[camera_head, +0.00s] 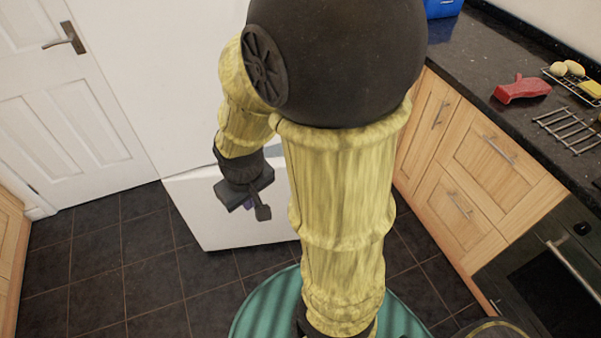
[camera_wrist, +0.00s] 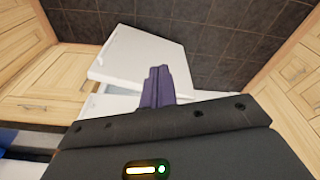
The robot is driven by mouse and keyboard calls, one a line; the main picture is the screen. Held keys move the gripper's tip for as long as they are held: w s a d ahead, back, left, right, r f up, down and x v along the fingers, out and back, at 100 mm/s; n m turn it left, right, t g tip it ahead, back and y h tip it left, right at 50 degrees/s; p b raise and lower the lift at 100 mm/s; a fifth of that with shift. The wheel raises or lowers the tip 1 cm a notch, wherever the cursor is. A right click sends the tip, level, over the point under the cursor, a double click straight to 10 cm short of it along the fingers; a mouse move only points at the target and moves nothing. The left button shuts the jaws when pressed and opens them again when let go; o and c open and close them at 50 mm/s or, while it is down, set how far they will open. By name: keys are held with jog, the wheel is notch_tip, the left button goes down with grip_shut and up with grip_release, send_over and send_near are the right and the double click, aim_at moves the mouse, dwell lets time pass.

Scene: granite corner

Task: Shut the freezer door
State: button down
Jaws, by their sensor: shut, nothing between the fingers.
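The freezer door (camera_head: 225,215) is the white lower door of a tall white fridge-freezer (camera_head: 175,90) in the head view. In the wrist view the freezer door (camera_wrist: 142,48) stands ajar, angled out from the white body (camera_wrist: 115,102) with a gap between them. My gripper (camera_head: 258,208) is in front of the door's upper part in the head view. In the wrist view my gripper's purple fingers (camera_wrist: 157,88) are together and empty, overlapping the door's edge; I cannot tell whether they touch it. My arm hides the door's right part in the head view.
Wooden cabinets (camera_head: 480,150) and a dark worktop (camera_head: 490,60) line the right side, with an oven (camera_head: 550,270) nearer. A white room door (camera_head: 65,110) is at the left. Dark tiled floor (camera_head: 130,260) is clear in front of the freezer.

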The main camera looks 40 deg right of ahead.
jog(key=w+d+f+n+g+h+b, duration=0.25)
jog(key=d+f+n+h+b, duration=0.35)
jog(key=f+n, duration=0.5)
jog(key=w+d+f+n+g+h+b, duration=0.1)
jog(key=d+f+n+g+h+b, duration=0.25)
jog(key=d+f+n, duration=0.65)
jog(key=w+d+f+n+t+h+b, duration=0.2)
jog(key=w+f+n+t+h+b, duration=0.4)
jog(key=n, duration=1.1)
jog(key=w+f+t+h, duration=0.1)
jog(key=w+f+t, duration=0.2)
jog(key=w+f, duration=0.2)
jog(key=shift+w+f+t, duration=0.3)
jog(key=shift+w+f, duration=0.05)
jog(key=shift+f, duration=0.4)
jog(key=shift+h, duration=0.25)
jog(key=w+a+b+x, duration=0.1)
jog(key=w+x, duration=0.1)
jog(key=x, duration=1.1)
jog(key=shift+w, duration=0.35)
